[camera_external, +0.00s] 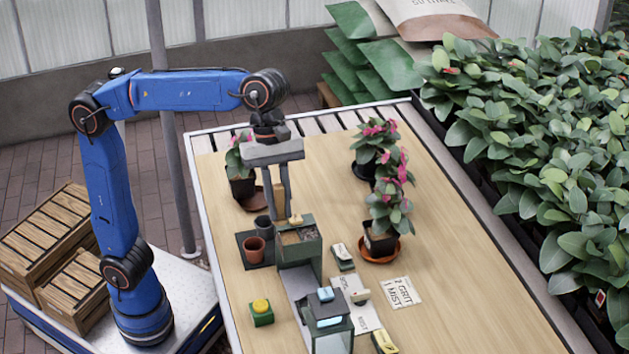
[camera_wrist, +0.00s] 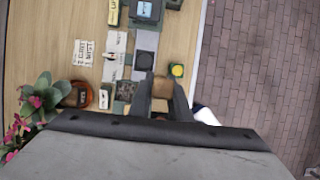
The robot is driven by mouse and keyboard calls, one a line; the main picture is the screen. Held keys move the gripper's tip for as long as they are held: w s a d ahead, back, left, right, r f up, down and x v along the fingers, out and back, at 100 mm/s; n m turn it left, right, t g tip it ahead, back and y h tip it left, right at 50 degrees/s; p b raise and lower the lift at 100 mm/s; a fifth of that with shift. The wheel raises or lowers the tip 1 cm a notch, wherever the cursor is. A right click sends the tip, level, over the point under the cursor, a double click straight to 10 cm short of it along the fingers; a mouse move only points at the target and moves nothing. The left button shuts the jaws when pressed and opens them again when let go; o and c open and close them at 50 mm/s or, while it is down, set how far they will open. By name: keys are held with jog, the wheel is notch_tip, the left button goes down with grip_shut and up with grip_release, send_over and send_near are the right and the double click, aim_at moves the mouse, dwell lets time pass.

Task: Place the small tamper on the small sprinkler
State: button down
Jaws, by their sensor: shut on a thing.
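My gripper (camera_external: 280,208) is over the table, just beside and above the green soil box. It is shut on a small tan wooden block, which I take to be the small tamper (camera_external: 279,196). The block also shows between the two fingers in the wrist view (camera_wrist: 161,88). I cannot tell for sure which thing is the small sprinkler.
A green box of soil (camera_external: 299,258) stands near the fingers. A yellow-button box (camera_external: 261,314), a white-topped green block (camera_external: 343,257) and printed cards (camera_external: 401,292) lie around. Small pots (camera_external: 254,250) stand on a dark mat. Flowering plants (camera_external: 388,215) line the right.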

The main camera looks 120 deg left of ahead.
jog(key=s+d, duration=0.2)
jog(key=d, duration=0.6)
send_over(260, 304)
notch_tip(260, 304, down, 16)
jog(key=shift+a+r, duration=0.1)
jog(key=shift+f, duration=2.6)
jog(key=shift+f, duration=0.15)
jog(key=c, duration=1.6)
grip_release()
jog(key=shift+c, duration=0.2)
